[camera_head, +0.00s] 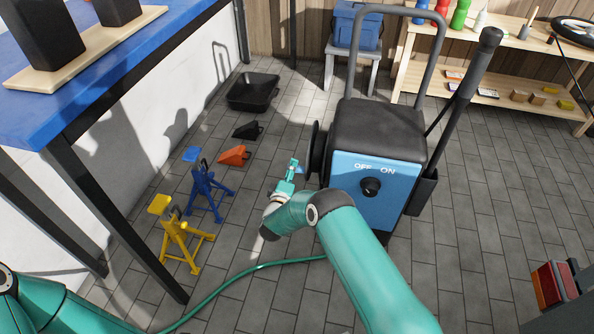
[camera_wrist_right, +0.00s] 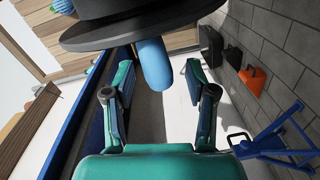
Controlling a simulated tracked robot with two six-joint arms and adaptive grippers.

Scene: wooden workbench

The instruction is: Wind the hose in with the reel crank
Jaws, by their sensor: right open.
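The reel (camera_head: 316,150) is a dark disc on the left side of a blue and black machine (camera_head: 373,185). In the right wrist view the reel disc (camera_wrist_right: 150,35) fills the top, and its blue crank handle (camera_wrist_right: 154,65) sticks out toward my fingers. My right gripper (camera_head: 291,168) is open beside the reel. In its wrist view the handle's end lies between the two spread fingertips, with gaps on both sides. The green hose (camera_head: 240,272) runs along the floor toward the machine, its far part hidden behind my right arm. My left gripper is out of view.
A blue jack stand (camera_head: 207,190), a yellow jack stand (camera_head: 180,235), an orange wedge (camera_head: 234,155), a black wedge (camera_head: 248,130) and a black tray (camera_head: 253,92) stand left of the machine. A blue workbench (camera_head: 100,75) edges the left. Open tiled floor lies right of the machine.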

